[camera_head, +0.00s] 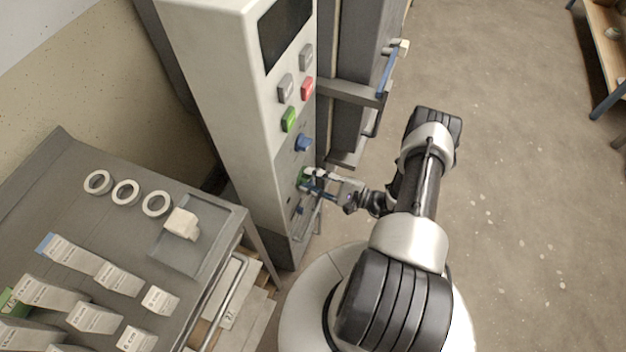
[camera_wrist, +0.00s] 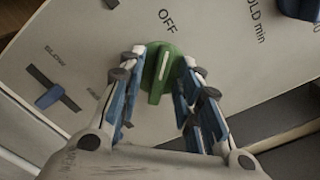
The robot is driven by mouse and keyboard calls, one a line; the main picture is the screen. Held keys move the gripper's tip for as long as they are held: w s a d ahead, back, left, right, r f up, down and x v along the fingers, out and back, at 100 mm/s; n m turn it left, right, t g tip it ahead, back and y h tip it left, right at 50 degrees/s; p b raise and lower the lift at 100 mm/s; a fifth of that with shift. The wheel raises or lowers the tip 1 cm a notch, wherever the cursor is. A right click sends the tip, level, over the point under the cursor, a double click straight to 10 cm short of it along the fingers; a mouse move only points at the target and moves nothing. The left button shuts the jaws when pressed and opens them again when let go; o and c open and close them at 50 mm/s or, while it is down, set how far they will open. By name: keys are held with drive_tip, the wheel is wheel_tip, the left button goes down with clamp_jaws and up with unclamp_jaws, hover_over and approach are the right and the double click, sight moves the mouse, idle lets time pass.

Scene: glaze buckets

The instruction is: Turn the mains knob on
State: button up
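The green mains knob (camera_wrist: 160,74) is on the pale control panel in the wrist view, and its white line points roughly at the OFF label. In the head view the green knob (camera_head: 302,176) shows low on the kiln-like cabinet's front, partly covered by my gripper. My gripper (camera_wrist: 164,62) has one finger on each side of the knob, with the tips at the panel. The fingers are very near the knob's sides; whether they press on it cannot be told. In the head view my gripper (camera_head: 312,182) reaches the panel from the right.
A blue slider (camera_wrist: 50,96) marked SLOW is left of the knob in the wrist view, and a blue knob (camera_head: 303,142) is above it in the head view. Green (camera_head: 289,119) and red (camera_head: 308,88) buttons sit higher.

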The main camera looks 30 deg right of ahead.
clamp_jaws()
idle(0.3)
drive_tip(key=shift+f+m, duration=0.1)
drive_tip(key=shift+m, duration=0.2)
drive_tip(key=m+b, duration=0.2)
drive_tip(key=m, duration=0.1)
drive_tip(key=shift+m, duration=0.3)
drive_tip(key=m+b, duration=0.2)
drive_tip(key=m, duration=0.2)
drive_tip(key=shift+d+m, duration=0.1)
drive_tip(key=shift+m, duration=0.2)
drive_tip(key=m+b, duration=0.1)
drive_tip(key=m, duration=0.3)
drive_tip(key=shift+w+m+b, duration=0.1)
drive_tip(key=shift+m+b, duration=0.65)
drive_tip(key=shift+m, duration=1.75)
